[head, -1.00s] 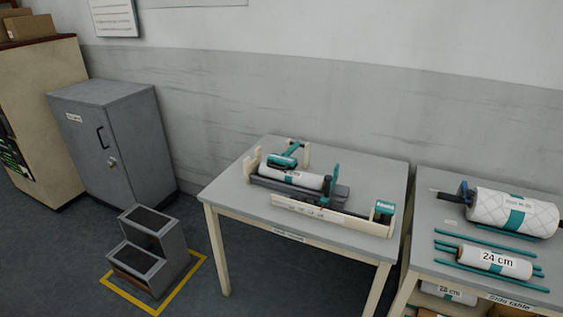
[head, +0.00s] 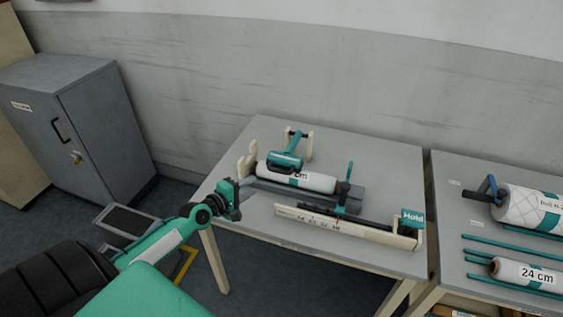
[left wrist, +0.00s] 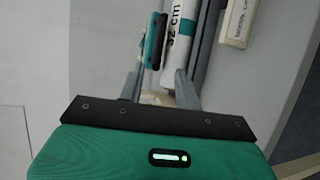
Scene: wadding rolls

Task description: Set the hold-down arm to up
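The bench unit (head: 345,228) stands on the table with a white roll (head: 318,181) lying in it. The teal hold-down arm (head: 287,158) is hinged on a cream post behind and lies down over the roll's left part. In the left wrist view the teal arm (left wrist: 153,42) shows beside the white roll (left wrist: 180,35). My left gripper (head: 246,192) is left of the unit, near the table's left edge, apart from the arm. In the left wrist view its two grey fingers (left wrist: 160,85) stand apart with nothing held between them. My right gripper is out of view.
A teal block marked Hold (head: 413,217) sits at the unit's right end, and a dark post with a teal top (head: 347,185) rises near the roll's right end. The side table (head: 475,255) holds rolls and teal rods. A grey cabinet (head: 85,125) and a step stool (head: 125,220) are left.

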